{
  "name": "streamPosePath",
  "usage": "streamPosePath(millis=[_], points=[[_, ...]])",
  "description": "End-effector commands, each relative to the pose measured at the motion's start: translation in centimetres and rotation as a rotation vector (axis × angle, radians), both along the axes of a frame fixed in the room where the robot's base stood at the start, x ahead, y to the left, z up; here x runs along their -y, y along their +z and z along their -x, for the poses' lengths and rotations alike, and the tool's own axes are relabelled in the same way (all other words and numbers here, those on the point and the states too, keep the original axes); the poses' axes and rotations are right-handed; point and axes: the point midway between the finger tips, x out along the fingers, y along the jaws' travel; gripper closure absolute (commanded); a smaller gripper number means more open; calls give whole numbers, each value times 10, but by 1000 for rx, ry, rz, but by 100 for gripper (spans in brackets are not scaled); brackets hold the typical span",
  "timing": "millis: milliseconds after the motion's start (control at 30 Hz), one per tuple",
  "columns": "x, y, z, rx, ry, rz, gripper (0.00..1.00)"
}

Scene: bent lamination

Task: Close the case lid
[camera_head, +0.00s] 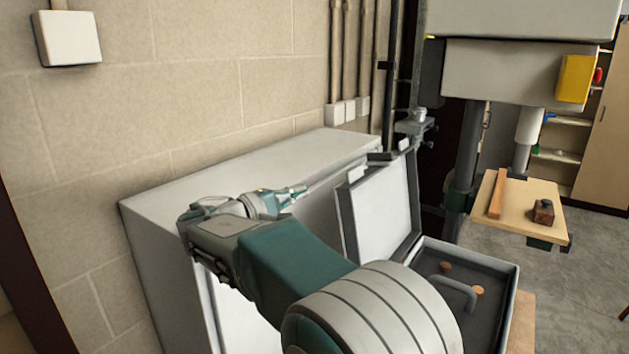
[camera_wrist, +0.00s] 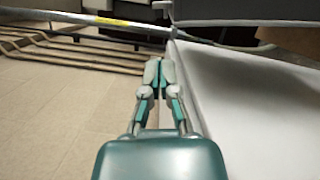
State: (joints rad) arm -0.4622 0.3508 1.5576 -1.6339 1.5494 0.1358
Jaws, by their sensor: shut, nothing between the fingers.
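The case stands open at the lower right of the head view. Its lid (camera_head: 382,212), dark-framed with a pale inner panel, stands roughly upright at the left edge of the dark case base (camera_head: 430,248). My gripper (camera_head: 300,190) is left of the lid, over the top of a white cabinet, apart from the lid in that view. In the wrist view, my gripper (camera_wrist: 158,66) shows its fingertips together and empty. A grey edge at the top of that view may be the lid, but I cannot tell. My arm hides part of the case's near side.
The white cabinet (camera_head: 250,175) stands against the block wall, behind my arm. Inside the case are a grey curved handle (camera_head: 455,290) and small orange-brown round pieces. A machine with a wooden table (camera_head: 522,205) stands behind right. Open floor lies at far right.

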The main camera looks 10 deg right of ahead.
Motion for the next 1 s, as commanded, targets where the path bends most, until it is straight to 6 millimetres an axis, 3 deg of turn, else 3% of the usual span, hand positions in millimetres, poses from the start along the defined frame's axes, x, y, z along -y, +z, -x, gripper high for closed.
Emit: streamPosePath(millis=[600, 1000], points=[[80, 5, -43, -1, -2, -1, 100], [87, 5, -47, -1, 0, -2, 100]])
